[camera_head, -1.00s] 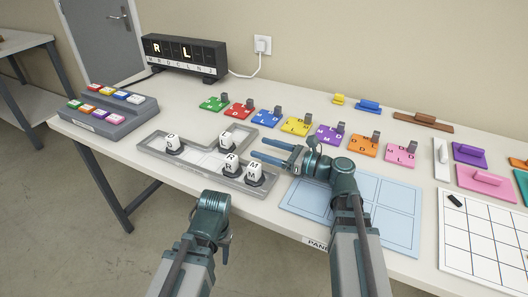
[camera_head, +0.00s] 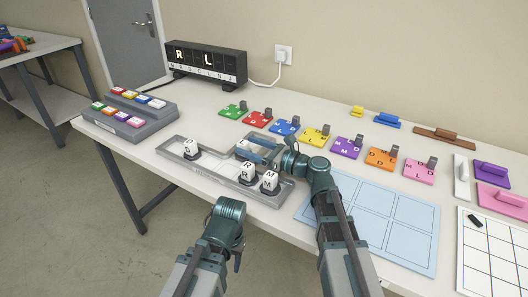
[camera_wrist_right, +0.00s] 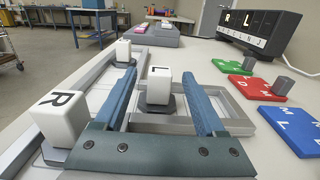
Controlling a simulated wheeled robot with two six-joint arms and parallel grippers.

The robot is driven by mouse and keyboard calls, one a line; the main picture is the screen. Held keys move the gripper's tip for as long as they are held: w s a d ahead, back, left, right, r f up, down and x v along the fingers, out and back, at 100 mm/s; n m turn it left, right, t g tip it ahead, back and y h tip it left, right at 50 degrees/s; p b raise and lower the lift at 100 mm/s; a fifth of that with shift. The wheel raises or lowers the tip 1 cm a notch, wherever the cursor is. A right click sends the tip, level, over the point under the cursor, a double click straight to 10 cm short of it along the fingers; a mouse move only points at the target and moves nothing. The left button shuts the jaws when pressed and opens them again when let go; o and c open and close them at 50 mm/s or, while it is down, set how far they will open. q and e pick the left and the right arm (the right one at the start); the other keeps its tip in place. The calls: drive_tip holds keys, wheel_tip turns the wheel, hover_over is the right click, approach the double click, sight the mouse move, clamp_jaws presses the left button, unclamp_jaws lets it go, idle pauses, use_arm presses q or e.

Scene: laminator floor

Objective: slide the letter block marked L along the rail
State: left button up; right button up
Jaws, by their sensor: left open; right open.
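The L block (camera_wrist_right: 158,88), white on a dark base, stands upright in the rail's side branch in the right wrist view. My right gripper (camera_wrist_right: 165,95) is open, with one blue finger on each side of the block; contact is not clear. In the head view my right gripper (camera_head: 255,149) reaches over the branch and largely hides that block. The grey rail (camera_head: 213,181) also holds an O-like block (camera_head: 191,147) at left, and R (camera_head: 247,172) and M (camera_head: 270,181) blocks at the near right. My left gripper (camera_head: 237,260) hangs low before the table, open, its fingers barely visible.
A grey stand with coloured keys (camera_head: 130,115) is at left. A black display (camera_head: 207,63) showing R and L stands behind. Coloured letter plates with grey posts (camera_head: 313,136) line the table beyond the rail. A pale blue panel (camera_head: 370,216) lies at right.

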drive_tip(key=shift+x, duration=1.3)
drive_tip(key=shift+c, duration=0.3)
clamp_jaws()
